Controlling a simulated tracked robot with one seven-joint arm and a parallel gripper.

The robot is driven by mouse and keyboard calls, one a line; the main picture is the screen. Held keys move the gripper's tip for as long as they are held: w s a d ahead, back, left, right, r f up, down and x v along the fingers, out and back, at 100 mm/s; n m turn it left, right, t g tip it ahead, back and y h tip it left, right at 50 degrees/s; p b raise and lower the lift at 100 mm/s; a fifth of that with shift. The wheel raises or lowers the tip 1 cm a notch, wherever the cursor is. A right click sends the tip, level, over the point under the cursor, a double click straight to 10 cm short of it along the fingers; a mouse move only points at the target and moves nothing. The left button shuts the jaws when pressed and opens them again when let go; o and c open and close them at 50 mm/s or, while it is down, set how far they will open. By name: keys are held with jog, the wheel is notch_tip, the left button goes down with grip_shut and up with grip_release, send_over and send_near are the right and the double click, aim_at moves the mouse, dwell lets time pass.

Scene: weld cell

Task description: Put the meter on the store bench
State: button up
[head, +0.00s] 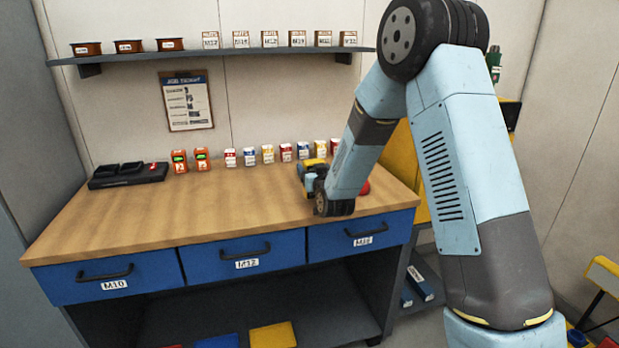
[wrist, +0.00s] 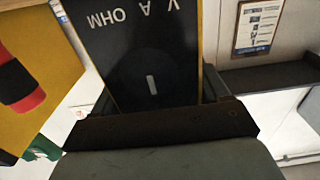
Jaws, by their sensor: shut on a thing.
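The meter (wrist: 150,60) fills the upper middle of the wrist view. It has a black face marked V A OHM, a pale dial mark and yellow edges. My gripper (wrist: 160,115) is shut on it. In the head view a small yellow part of the meter (head: 314,163) shows at my gripper (head: 308,182), over the right part of the wooden bench top (head: 200,205). My wrist hides much of it. I cannot tell whether the meter touches the bench top.
Several small boxes (head: 268,154) line the bench's back edge, close to my gripper. Two orange items (head: 180,161) and a black charger-like unit (head: 128,174) stand at the left. A red object (head: 365,187) is partly hidden behind my arm. The middle and front left are clear.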

jog(key=shift+f, duration=1.3)
jog(key=o, duration=1.3)
jog(key=shift+f, duration=0.1)
